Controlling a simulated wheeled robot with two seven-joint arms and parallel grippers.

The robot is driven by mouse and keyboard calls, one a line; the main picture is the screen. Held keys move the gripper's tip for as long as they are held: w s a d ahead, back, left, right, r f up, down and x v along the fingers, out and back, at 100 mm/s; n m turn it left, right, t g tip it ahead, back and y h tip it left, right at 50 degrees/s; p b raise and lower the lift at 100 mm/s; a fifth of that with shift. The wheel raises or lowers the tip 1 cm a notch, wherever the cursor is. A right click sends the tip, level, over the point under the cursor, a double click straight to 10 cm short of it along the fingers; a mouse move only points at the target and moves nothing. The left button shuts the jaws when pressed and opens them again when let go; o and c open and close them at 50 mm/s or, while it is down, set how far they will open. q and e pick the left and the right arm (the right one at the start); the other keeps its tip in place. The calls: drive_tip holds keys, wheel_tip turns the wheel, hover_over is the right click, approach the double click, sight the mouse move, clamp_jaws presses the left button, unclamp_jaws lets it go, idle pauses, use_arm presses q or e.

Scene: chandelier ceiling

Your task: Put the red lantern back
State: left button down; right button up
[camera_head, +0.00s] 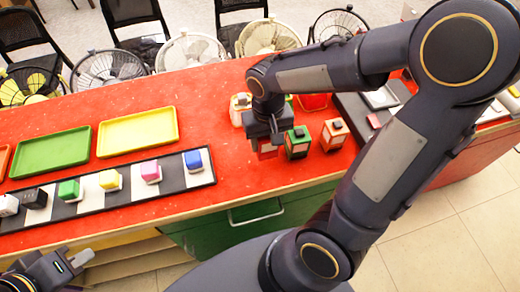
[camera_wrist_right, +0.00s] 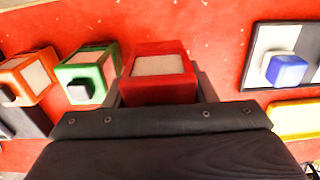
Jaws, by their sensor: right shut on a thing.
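The red lantern (camera_head: 267,152) is between the fingers of my right gripper (camera_head: 266,140), above or on the red counter. In the right wrist view the red lantern (camera_wrist_right: 158,62) shows its red frame and pale panel, with a finger on either side. I cannot tell whether its base touches the counter. A green lantern (camera_head: 297,148) and an orange lantern (camera_head: 333,136) stand to its right in the head view. A pale orange-topped lantern (camera_head: 239,104) is behind it, partly hidden. My left gripper (camera_head: 80,260) is at the lower left, away from the lanterns; its jaw opening is unclear.
A black-and-white striped board (camera_head: 128,190) with several coloured cubes lies left of the lanterns. A green tray (camera_head: 52,153) and yellow tray (camera_head: 138,132) lie behind it. A red container (camera_head: 315,101) is partly hidden by my arm. Several fans (camera_head: 190,52) stand beyond the counter.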

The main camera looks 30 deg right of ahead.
sight(260, 152)
drive_tip(key=shift+w+a+f, duration=0.2)
drive_tip(key=shift+a+f, duration=0.15)
drive_tip(key=shift+f, duration=0.15)
drive_tip(key=shift+w+a+f, duration=0.2)
drive_tip(key=shift+a+f, duration=0.15)
drive_tip(key=shift+f, duration=1.65)
drive_tip(key=shift+f+b, duration=0.1)
drive_tip(key=shift+b, duration=0.25)
drive_tip(key=shift+f, duration=0.15)
drive_tip(key=o, duration=1.4)
